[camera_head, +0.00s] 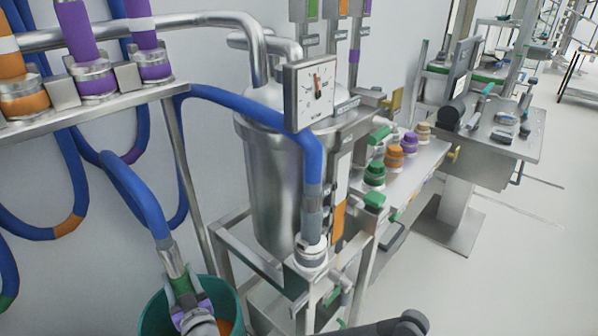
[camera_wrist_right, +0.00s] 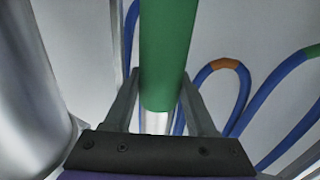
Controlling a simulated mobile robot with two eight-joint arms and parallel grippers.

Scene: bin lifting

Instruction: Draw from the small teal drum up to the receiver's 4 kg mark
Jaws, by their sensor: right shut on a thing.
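The small teal drum (camera_head: 150,318) stands at the bottom left of the head view, cut off by the frame edge. A blue hose ends in a grey wand with a green band (camera_head: 180,284) over the drum's mouth. My right gripper (camera_head: 186,290) is shut on this wand at the green band, which also shows between the fingers in the wrist view (camera_wrist_right: 165,60). Whether the wand's tip is in liquid is hidden. The receiver (camera_head: 275,190) is a steel tank with a dial (camera_head: 311,93). Its needle points near the top; the figures are too small to read. My left gripper is out of view.
A blue hose (camera_head: 313,165) drops to a coupling (camera_head: 311,252) in front of the receiver. A rail (camera_head: 100,107) with orange and purple couplings crosses the upper left, hoses hanging below. A bench (camera_head: 430,155) with coloured caps stands right of the receiver.

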